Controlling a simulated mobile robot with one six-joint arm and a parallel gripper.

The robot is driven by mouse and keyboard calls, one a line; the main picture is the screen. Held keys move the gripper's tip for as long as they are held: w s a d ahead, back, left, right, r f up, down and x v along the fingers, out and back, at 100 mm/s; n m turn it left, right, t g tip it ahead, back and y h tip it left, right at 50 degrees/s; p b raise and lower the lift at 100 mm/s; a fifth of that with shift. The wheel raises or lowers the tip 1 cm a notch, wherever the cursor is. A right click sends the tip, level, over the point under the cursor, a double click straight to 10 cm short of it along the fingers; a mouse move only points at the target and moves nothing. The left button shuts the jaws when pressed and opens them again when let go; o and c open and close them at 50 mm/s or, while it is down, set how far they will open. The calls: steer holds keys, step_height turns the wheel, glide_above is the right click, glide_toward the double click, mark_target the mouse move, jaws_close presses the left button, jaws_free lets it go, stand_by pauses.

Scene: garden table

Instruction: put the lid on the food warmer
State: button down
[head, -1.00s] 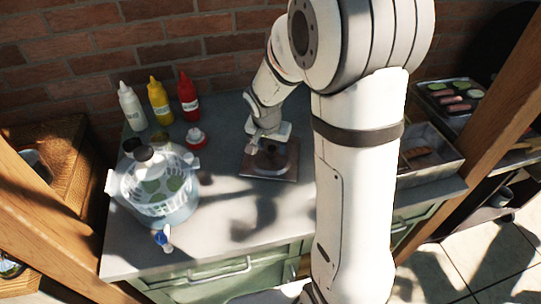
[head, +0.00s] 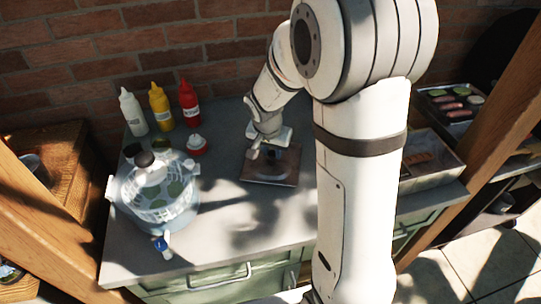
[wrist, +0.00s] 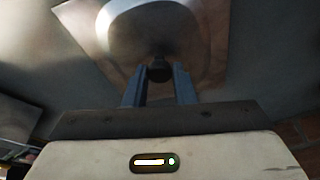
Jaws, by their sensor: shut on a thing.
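My gripper (wrist: 159,70) is shut on the dark knob of a pale, shiny domed lid in the wrist view (wrist: 165,22). The lid is over a brown board (wrist: 75,18); I cannot tell whether it touches it. In the head view, my gripper (head: 256,150) is low over the brown board (head: 285,178), and the lid is hard to make out there. A clear round vessel (head: 135,212) with a white slotted basket and green contents stands at the left of the counter. I cannot tell for certain which thing is the food warmer.
White (head: 132,112), yellow (head: 160,107) and red (head: 188,104) bottles stand at the back by the brick wall. A red-and-white item (head: 196,145) and a small blue-and-white item (head: 163,246) are near the vessel. A metal tray (head: 435,172) is at the right. The front-middle counter is clear.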

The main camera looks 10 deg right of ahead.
mark_target(272, 154)
step_height(272, 154, up, 9)
steer(key=w+f+n, duration=0.1)
steer(key=w+f, duration=0.2)
steer(key=w, duration=0.1)
steer(key=w+f+n, duration=0.2)
steer(key=w+f, duration=0.1)
steer(key=f, duration=0.1)
steer(key=shift+w+d+f+t+y, duration=0.15)
steer(key=shift+w+f+t+y, duration=0.05)
steer(key=shift+w+t+y, duration=0.15)
steer(key=shift+s, duration=0.1)
